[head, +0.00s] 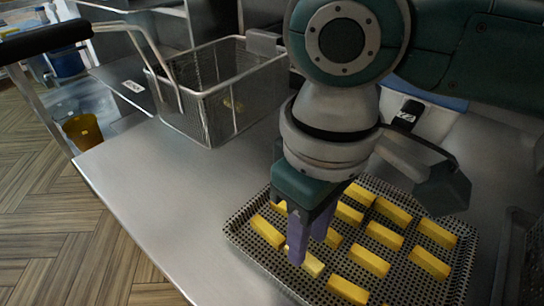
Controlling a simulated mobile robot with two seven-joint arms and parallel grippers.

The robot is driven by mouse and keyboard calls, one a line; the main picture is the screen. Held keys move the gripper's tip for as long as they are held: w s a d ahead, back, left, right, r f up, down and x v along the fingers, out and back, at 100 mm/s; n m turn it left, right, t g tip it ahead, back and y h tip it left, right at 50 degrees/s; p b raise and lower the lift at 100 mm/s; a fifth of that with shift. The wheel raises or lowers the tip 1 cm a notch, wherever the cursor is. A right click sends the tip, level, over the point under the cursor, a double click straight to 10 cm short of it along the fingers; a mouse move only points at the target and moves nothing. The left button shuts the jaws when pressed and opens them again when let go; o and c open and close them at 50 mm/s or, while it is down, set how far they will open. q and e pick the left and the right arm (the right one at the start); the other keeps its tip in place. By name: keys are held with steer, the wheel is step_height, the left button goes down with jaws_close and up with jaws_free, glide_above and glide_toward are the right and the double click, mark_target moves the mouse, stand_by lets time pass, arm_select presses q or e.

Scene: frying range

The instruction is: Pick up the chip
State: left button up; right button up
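Several yellow chips lie apart on a perforated metal tray (236,231) on the counter. My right gripper (311,251) points down over the tray's left part. Its two purple fingers stand apart with a gap between them. One chip (314,265) lies at the fingertips, and the nearer finger hides part of it. I cannot tell whether the fingers touch it. Another chip (267,231) lies just left of the fingers. My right arm hides part of the tray's back. My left gripper is not in view.
A wire fryer basket (215,108) stands behind the tray, a yellow piece visible through its mesh. Its black handle (45,40) reaches out at upper left. An amber cup (82,131) is at the left. The counter (165,190) left of the tray is clear.

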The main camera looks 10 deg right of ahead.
mark_target(311, 265)
steer(key=shift+f, duration=1.5)
jaws_close()
